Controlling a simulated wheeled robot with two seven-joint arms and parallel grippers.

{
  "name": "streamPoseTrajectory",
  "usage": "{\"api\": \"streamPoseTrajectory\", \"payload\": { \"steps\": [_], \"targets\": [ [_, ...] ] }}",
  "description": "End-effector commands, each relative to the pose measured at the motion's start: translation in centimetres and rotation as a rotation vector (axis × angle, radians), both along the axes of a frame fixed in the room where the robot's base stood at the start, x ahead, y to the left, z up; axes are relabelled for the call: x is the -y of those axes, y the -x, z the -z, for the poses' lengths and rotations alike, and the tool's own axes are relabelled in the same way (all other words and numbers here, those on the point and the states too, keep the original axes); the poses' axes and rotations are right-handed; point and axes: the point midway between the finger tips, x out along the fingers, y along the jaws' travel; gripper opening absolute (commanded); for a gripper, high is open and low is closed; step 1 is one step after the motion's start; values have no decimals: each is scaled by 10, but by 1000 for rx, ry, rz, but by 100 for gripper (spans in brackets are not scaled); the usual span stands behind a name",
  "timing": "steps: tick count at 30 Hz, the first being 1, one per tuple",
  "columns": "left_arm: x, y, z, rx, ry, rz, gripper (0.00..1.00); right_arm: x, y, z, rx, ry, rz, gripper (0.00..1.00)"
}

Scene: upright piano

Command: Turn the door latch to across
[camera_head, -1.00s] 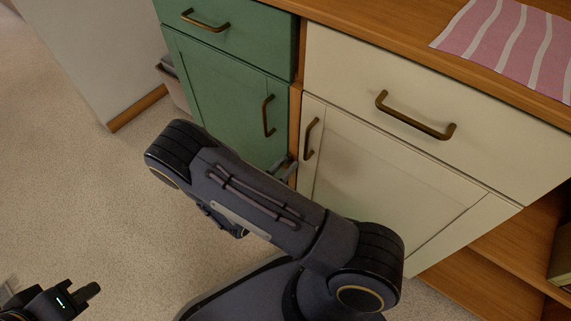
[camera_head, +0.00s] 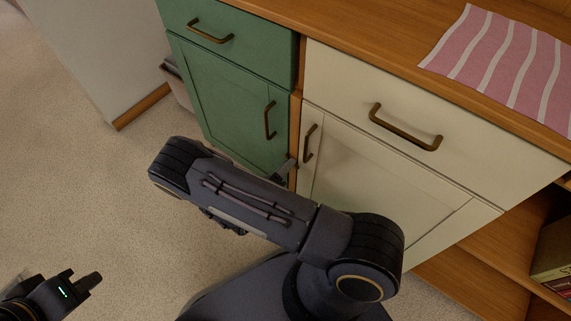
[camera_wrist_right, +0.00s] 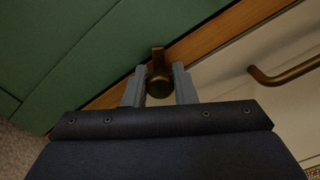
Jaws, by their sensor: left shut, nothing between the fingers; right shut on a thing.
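The door latch (camera_wrist_right: 158,84) is a small brass piece with a round knob and a short bar, at the wooden strip between the green and cream doors. In the right wrist view its bar points up the picture, at an angle to the strip. My right gripper (camera_wrist_right: 158,75) has its two grey fingers on either side of the latch and is shut on it. In the head view my right arm hides the latch, and only a grey finger (camera_head: 286,169) shows. My left gripper (camera_head: 88,284) is shut and empty at the lower left, away from the cabinet.
The green door (camera_head: 222,105) and the cream door (camera_head: 385,180) are closed, each with a brass handle. Drawers sit above them. A pink striped cloth (camera_head: 500,60) lies on the wooden top. Open shelves (camera_head: 490,265) are at the lower right. The floor at left is clear.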

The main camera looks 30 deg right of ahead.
Motion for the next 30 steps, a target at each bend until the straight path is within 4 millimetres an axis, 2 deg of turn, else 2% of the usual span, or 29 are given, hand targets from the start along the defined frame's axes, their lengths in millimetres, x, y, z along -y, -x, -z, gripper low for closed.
{"api": "streamPoseTrajectory", "payload": {
  "steps": [15, 30],
  "targets": [
    [0, 0, -12, 0, 0, 0, 0, -1, 1, 2, -388, 156, 0, 2],
    [0, 0, -14, 0, 0, 0, 0, -1, 1, 3, -513, 208, 0, 2]
  ]
}}
